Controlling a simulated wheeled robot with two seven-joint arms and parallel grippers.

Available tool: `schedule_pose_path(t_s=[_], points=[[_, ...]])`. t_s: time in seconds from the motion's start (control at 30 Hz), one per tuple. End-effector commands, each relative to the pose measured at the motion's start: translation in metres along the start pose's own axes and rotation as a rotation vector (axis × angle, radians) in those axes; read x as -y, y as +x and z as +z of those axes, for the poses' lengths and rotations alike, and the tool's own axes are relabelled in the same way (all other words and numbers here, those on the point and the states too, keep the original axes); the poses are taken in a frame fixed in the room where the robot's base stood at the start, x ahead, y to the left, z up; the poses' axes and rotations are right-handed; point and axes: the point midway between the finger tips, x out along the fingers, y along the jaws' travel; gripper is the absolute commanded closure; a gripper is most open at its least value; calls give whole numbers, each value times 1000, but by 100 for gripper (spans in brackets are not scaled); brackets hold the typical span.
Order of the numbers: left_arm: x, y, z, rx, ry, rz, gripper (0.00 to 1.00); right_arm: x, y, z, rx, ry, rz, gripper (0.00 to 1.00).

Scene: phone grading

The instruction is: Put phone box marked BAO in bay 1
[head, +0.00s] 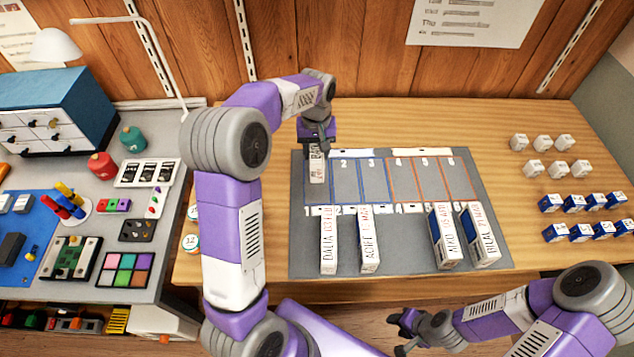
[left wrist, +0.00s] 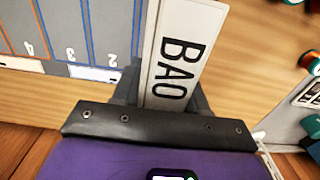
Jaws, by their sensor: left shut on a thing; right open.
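The phone box marked BAO (head: 317,166) is a slim white box at the bay 1 end of the grey mat (head: 400,268). My left gripper (head: 318,146) is shut on its upper end, from above. In the left wrist view the box (left wrist: 180,60) stands between the fingers with BAO readable. Bay 1's number is hidden behind the gripper and box; bays 2 (head: 345,185) and 3 (head: 373,185) lie empty to the right. I cannot tell whether the box touches the mat. My right gripper (head: 402,335) is open and empty at the lower right.
Boxes marked DALIA (head: 328,245), ADIEL (head: 369,245), AIKO (head: 445,240) and DILAL (head: 481,238) lie along the mat's front. Small white boxes (head: 542,142) and blue boxes (head: 575,203) stand at right. A cluttered grey bench (head: 170,235) is at left.

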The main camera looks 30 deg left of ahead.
Motion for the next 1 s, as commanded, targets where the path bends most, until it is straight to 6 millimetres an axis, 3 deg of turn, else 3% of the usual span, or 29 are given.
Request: schedule_pose_path(t_s=[0.2, 0.43, 0.63, 1.0], points=[[0, 36, 0, 2, 0, -1, 99, -4, 12, -1, -1, 0, 0, 57], [0, 60, 0, 2, 0, -1, 99, -7, 19, -1, -1, 0, 0, 57], [0, 93, 0, 2, 1, -1, 99, -11, 30, -2, -1, 0, 0, 57], [0, 98, 0, 0, 1, 0, 99, -11, 30, -2, 0, 0, 0, 57]])
